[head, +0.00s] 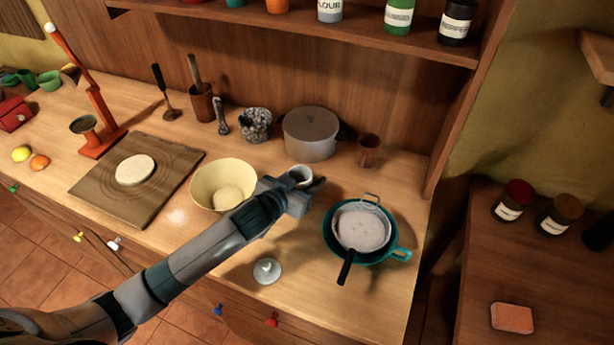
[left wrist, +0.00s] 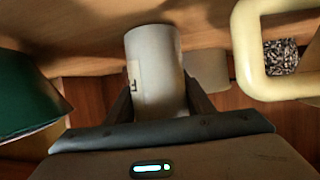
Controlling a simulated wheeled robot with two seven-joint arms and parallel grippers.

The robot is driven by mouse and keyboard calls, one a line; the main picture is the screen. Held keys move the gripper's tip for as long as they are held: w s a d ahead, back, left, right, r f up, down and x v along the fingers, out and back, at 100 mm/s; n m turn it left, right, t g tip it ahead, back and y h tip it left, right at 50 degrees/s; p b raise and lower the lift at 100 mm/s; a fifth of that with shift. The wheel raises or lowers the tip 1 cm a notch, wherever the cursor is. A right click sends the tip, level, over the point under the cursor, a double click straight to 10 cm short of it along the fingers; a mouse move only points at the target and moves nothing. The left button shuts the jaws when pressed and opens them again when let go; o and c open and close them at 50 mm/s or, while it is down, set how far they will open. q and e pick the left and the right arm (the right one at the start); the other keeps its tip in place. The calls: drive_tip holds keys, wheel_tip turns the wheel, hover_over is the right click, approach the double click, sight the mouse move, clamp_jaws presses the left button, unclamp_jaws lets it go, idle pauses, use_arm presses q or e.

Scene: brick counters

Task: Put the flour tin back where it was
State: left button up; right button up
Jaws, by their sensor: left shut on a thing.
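My left gripper (head: 304,183) is shut on a small pale cylindrical tin (head: 299,173), above the counter between the yellow bowl and the teal pan. In the left wrist view the tin (left wrist: 156,72) sits between the two fingers; part of a dark mark shows at its left side, too little to read. On the shelf (head: 400,43), a white and grey tin (head: 329,12) has a label ending in "LOUR", cut off by the top of the picture. My right gripper is not in view.
A yellow bowl (head: 206,178) holding dough stands left of my gripper. A teal pan (head: 398,254) with a strainer (head: 361,227) is at the right. A grey pot (head: 310,135) and wooden cup (head: 368,152) stand behind. A small pale knobbed disc (head: 267,270) lies in front.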

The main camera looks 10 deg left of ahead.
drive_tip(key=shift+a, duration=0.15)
use_arm(q)
drive_tip(key=o, duration=1.3)
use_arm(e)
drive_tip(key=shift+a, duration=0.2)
use_arm(q)
drive_tip(key=shift+s+a+r, duration=0.15)
drive_tip(key=shift+s, duration=0.2)
drive_tip(key=b+v, duration=0.2)
drive_tip(key=v, duration=0.9)
drive_tip(key=shift+s+r+b, duration=0.1)
drive_tip(key=shift+s+b, duration=0.05)
drive_tip(key=shift+b, duration=0.15)
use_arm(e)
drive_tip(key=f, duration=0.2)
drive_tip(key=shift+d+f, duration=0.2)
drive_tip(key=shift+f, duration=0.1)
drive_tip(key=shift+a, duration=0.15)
